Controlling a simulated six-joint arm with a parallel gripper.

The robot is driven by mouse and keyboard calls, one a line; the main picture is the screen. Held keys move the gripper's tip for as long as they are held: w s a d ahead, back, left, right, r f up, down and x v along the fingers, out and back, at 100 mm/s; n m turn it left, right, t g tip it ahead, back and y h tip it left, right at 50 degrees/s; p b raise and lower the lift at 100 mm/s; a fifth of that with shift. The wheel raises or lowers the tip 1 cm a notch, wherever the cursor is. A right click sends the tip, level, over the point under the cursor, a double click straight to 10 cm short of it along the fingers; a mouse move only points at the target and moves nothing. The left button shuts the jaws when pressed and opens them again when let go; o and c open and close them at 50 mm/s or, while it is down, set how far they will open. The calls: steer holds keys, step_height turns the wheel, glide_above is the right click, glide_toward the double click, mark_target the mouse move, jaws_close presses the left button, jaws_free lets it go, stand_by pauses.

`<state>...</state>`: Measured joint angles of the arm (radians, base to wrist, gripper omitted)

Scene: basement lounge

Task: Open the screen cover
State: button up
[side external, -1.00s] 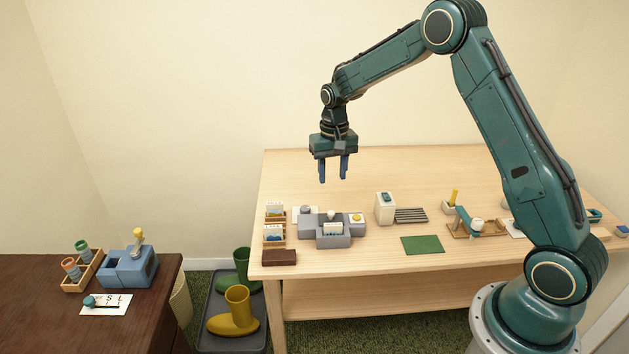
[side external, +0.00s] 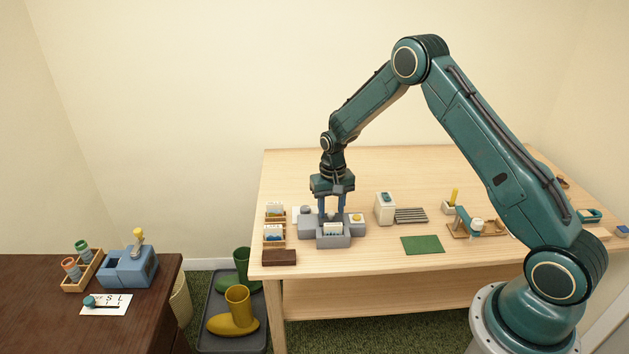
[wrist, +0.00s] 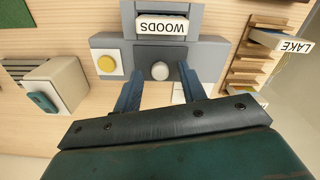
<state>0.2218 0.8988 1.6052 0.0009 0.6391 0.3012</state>
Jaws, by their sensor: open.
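A grey device (side external: 309,228) stands near the left front of the light wooden table. It holds a white card reading "WOODS" (wrist: 162,25) and has a yellow button (wrist: 106,64) on a white plate. A round pale grey knob (wrist: 160,71) sits on the device's grey face in the wrist view. My gripper (side external: 331,212) is open and points down over the back of the device. In the wrist view its blue fingers stand on either side of the knob, with gaps visible. I cannot tell for certain which part is the screen cover.
A white box with a teal part (side external: 384,209) stands right of the device, beside a slatted dark rack (side external: 410,215). Wooden card holders (side external: 274,234) stand to the left. A green mat (side external: 422,245) lies at front right. The table behind is clear.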

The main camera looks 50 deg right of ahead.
steer(key=shift+c, duration=0.4)
jaws_close()
steer(key=shift+w+d, duration=1.75)
steer(key=shift+w, duration=0.05)
steer(key=shift+o, duration=0.4)
jaws_free()
step_height(320, 180, up, 14)
